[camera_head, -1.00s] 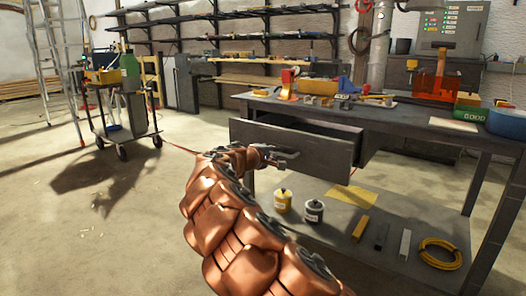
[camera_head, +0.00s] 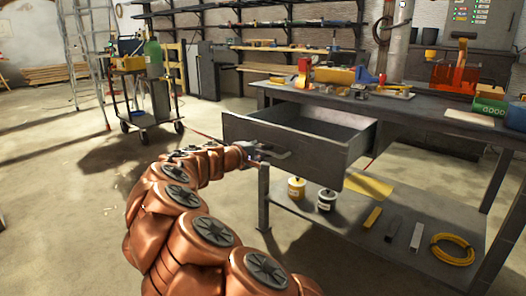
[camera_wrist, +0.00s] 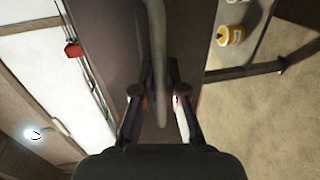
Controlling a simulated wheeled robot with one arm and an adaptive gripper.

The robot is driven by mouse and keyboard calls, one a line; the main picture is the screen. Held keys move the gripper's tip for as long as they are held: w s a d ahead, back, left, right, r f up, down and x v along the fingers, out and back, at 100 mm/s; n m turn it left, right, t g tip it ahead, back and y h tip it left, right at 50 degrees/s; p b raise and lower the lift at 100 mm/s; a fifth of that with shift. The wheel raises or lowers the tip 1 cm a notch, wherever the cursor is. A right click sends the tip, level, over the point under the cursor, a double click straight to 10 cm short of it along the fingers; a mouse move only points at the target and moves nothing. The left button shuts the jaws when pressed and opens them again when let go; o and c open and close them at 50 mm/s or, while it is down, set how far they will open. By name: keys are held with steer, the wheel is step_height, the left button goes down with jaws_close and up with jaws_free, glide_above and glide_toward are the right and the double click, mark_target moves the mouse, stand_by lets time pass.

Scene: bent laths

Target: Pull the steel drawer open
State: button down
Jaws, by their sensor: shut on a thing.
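The steel drawer (camera_head: 300,145) is grey and stands well out from under the workbench top (camera_head: 420,108) in the head view. Its inside shows and looks empty. A bar handle (camera_head: 270,152) runs along its front face. My gripper (camera_head: 250,150) is at the handle, at the end of my copper-coloured arm. In the wrist view my gripper's fingers (camera_wrist: 157,98) stand on both sides of the handle bar (camera_wrist: 158,50) and are shut on it. The drawer front (camera_wrist: 125,50) lies behind the bar.
On the lower shelf (camera_head: 300,220) stand a yellow tin (camera_head: 297,189) and a dark tin (camera_head: 326,200), with bars and a yellow cable coil (camera_head: 452,249) to the right. A trolley (camera_head: 150,105) stands back left. The floor left of the bench is open.

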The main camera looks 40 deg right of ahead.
steer(key=shift+w, duration=0.1)
steer(key=c, duration=1.2)
jaws_free()
steer(key=shift+a, duration=0.1)
steer(key=v, duration=1.2)
